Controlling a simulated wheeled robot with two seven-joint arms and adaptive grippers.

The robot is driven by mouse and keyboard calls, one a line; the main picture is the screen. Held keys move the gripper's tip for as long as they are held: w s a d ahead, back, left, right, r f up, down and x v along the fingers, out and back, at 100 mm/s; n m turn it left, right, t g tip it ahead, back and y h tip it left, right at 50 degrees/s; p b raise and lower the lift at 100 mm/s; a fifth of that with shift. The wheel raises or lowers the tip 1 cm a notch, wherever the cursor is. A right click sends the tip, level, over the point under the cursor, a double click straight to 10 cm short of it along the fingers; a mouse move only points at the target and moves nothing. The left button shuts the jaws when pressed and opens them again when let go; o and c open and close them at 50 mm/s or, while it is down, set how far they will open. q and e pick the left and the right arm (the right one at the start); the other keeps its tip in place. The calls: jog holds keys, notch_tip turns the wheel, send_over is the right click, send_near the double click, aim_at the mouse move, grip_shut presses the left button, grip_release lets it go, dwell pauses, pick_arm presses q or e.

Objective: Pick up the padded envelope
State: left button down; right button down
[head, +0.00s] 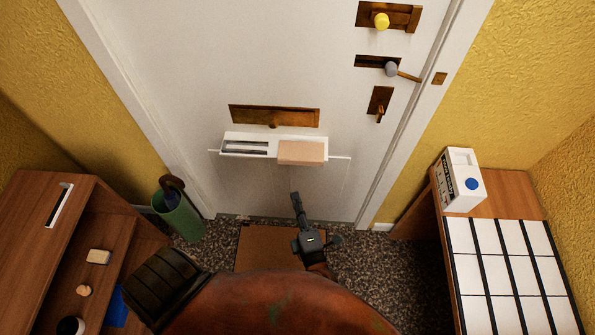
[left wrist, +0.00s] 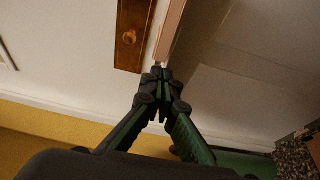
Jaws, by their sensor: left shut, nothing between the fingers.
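The padded envelope appears to be the flat tan packet (head: 302,152) in the right part of the white letter holder (head: 262,154) on the door. In the left wrist view its tan edge (left wrist: 171,32) shows just beyond my fingertips. My left gripper (head: 296,197) is below the holder in the head view, pointing up toward the door. In the left wrist view my left gripper (left wrist: 161,74) is shut with its fingertips together and empty. I cannot tell whether the tips touch the packet. My right gripper is not in view.
A brass letter slot (head: 274,116) is above the holder. A green umbrella stand (head: 180,214) is left of the door, beside a wooden cabinet (head: 36,225). A wooden table (head: 503,197) with a white carton (head: 461,181) is at the right. A brown mat (head: 263,247) lies on the floor.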

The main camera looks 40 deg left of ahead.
aim_at(293, 162)
pick_arm(q)
jog(key=x, duration=0.3)
jog(key=w+b+x, duration=0.1)
jog(key=x, duration=0.2)
jog(key=d+x, duration=0.1)
jog(key=x, duration=0.2)
jog(key=shift+w+f+b, duration=0.1)
jog(key=shift+w+b, duration=0.1)
jog(key=shift+b, duration=0.2)
jog(key=shift+w, duration=0.75)
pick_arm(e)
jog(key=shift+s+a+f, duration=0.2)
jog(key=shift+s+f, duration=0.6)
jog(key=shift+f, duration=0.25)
pick_arm(q)
jog(key=shift+a, duration=0.1)
